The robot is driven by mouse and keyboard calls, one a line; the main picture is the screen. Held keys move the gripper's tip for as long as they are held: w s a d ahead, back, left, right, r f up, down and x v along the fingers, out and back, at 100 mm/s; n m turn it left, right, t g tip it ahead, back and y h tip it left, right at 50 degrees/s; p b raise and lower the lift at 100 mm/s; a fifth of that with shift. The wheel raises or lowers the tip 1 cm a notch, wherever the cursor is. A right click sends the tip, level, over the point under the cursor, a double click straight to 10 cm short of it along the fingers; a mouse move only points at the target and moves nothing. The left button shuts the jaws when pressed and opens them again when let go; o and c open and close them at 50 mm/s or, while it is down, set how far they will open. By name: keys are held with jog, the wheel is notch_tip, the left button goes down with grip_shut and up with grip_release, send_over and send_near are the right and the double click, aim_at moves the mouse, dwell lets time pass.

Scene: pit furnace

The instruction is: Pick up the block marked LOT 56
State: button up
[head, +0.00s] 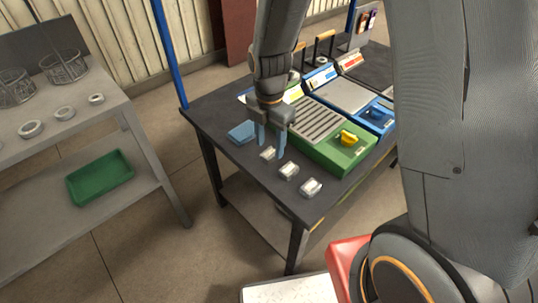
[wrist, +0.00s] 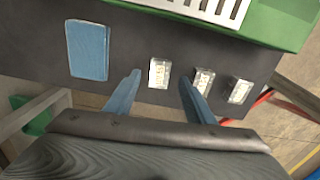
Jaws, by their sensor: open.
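Three small silvery-white blocks stand in a row near the front edge of the dark table (head: 222,166). The nearest to my gripper is the left block (head: 268,153), which also shows in the wrist view (wrist: 159,73) between the lines of my fingers. The middle block (head: 289,170) and the right block (head: 311,188) are apart from it; in the wrist view they are the middle one (wrist: 202,81) and the right one (wrist: 239,91). Their markings are too small to read, so I cannot tell which is LOT 56. My gripper (head: 271,138) is open and empty above the table, pointing down.
A blue pad (head: 241,131) lies left of the blocks. A green unit with a slatted top (head: 330,138) and yellow piece (head: 349,137) stands behind them. A blue unit (head: 376,114) is farther right. A grey bench (head: 118,110) with rings and wire baskets stands at left.

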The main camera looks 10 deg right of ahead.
aim_at(270, 153)
jog(key=shift+f, duration=1.55)
grip_shut()
jog(key=shift+r, duration=0.15)
